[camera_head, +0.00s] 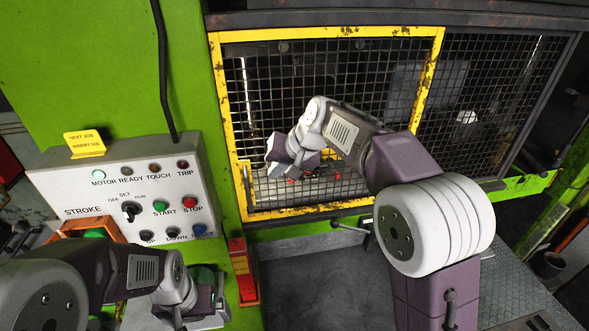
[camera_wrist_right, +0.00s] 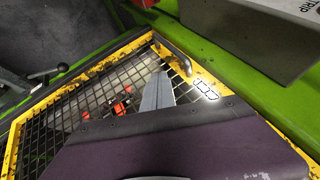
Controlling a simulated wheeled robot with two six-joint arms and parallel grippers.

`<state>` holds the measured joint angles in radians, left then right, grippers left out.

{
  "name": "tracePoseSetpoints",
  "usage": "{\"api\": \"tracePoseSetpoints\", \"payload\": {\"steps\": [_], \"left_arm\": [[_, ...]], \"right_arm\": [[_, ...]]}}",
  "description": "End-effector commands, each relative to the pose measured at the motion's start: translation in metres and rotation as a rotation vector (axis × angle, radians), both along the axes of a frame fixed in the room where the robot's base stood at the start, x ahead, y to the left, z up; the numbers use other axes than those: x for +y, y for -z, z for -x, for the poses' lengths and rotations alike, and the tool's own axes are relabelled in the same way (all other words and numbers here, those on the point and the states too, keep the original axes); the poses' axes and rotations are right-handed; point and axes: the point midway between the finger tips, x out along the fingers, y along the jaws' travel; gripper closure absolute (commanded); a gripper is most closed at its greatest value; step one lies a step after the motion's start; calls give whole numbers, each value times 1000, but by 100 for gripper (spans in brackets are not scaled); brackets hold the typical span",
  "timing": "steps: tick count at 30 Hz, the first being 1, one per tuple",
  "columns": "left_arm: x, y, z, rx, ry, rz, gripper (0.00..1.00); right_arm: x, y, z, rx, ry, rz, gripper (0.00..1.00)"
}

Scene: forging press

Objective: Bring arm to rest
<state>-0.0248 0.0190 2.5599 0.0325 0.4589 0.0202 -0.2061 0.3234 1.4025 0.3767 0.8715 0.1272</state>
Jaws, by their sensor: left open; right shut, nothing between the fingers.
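My right arm reaches in from the lower right, across the front of the yellow-framed mesh gate (camera_head: 328,32). My right gripper (camera_head: 300,168) is shut and empty, near the gate's lower left part. In the right wrist view the grey fingers of this gripper (camera_wrist_right: 157,92) lie together over the mesh, beside the gate's handle (camera_wrist_right: 175,58); I cannot tell whether they touch the gate. My left arm comes in from the lower left. My left gripper (camera_head: 203,308) is open, low in front of the control panel and partly hidden by its own wrist.
The control panel (camera_head: 62,181) with lamps and buttons is on the left, a yellow card (camera_head: 84,143) on top. The green press frame (camera_head: 90,60) stands behind it. A lever (camera_head: 350,228) sticks out below the gate. Bare dark floor (camera_head: 310,285) lies between my arms.

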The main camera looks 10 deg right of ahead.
Motion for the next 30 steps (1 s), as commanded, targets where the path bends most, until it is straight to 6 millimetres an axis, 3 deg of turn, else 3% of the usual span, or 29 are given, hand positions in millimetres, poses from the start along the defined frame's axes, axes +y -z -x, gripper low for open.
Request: {"api": "tracePoseSetpoints", "payload": {"steps": [2, 9, 15, 17, 20, 21, 26, 30], "left_arm": [[0, 10, 0, 0, 0, 0, 0], [0, 16, 0, 0, 0, 0, 0], [0, 16, 0, 0, 0, 0, 0], [0, 22, 0, 0, 0, 0, 0], [0, 55, 0, 0, 0, 0, 0], [0, 71, 0, 0, 0, 0, 0], [1, 112, 0, 1, 0, 0, 0], [1, 141, 0, 0, 0, 0, 0]], "right_arm": [[-8, -12, 8, -5, 2, -1, 100], [-25, -49, 28, 0, 1, 0, 100], [-28, -56, 33, 2, 0, 0, 100], [-29, -50, 33, 2, 3, 0, 100], [-38, -22, 34, -6, 23, -1, 100], [-45, 6, 42, 29, 33, 6, 100], [-79, 127, 83, 195, 84, 88, 100], [-112, 236, 138, 316, 101, 192, 100]]}}
